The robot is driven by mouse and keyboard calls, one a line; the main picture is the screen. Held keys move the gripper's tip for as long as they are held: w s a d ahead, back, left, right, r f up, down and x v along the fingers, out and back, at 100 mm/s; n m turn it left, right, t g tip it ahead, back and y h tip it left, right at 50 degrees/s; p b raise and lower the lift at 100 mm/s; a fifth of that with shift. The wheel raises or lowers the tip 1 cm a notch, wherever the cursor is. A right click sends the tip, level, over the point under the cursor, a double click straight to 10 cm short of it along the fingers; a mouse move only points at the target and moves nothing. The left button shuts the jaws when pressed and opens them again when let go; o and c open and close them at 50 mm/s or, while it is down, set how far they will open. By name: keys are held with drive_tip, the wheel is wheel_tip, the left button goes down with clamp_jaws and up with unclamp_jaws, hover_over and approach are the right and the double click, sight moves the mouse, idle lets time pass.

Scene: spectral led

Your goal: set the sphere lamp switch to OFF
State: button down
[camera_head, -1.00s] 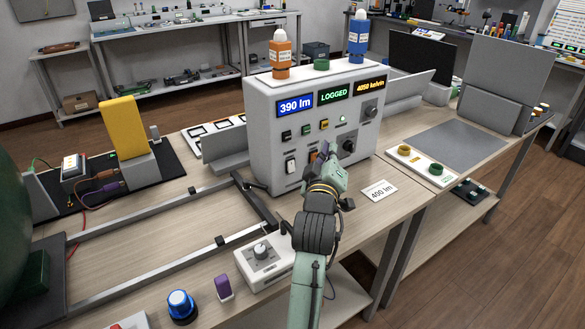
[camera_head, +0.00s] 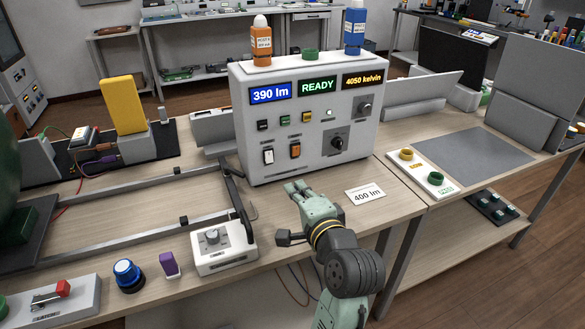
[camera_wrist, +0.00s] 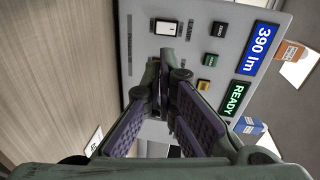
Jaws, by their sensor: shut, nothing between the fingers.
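The grey instrument box (camera_head: 310,175) stands on the bench with two rocker switches low on its front. The left rocker (camera_head: 268,156) is white and the right rocker (camera_head: 295,151) is orange. My gripper (camera_head: 290,187) is shut and empty, in front of and below the rockers, apart from the box. In the wrist view, the closed fingertips (camera_wrist: 166,60) point at the panel beside the white rocker (camera_wrist: 168,28); the fingers hide the orange rocker.
The displays read 390 lm, READY (camera_head: 317,88) and 4050 kelvin. A 400 lm card (camera_head: 366,194) lies to the right of my gripper. A white knob box (camera_head: 225,250) and a metal rail frame are to the left.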

drive_tip(key=b, duration=0.1)
approach(271, 162)
drive_tip(key=shift+m+y, duration=0.3)
drive_tip(key=x, duration=0.5)
drive_tip(key=shift+w+r, duration=0.1)
drive_tip(key=shift+w, duration=0.3)
drive_tip(key=shift+w+a, duration=0.2)
drive_tip(key=shift+w, duration=0.35)
drive_tip(key=shift+f, duration=0.3)
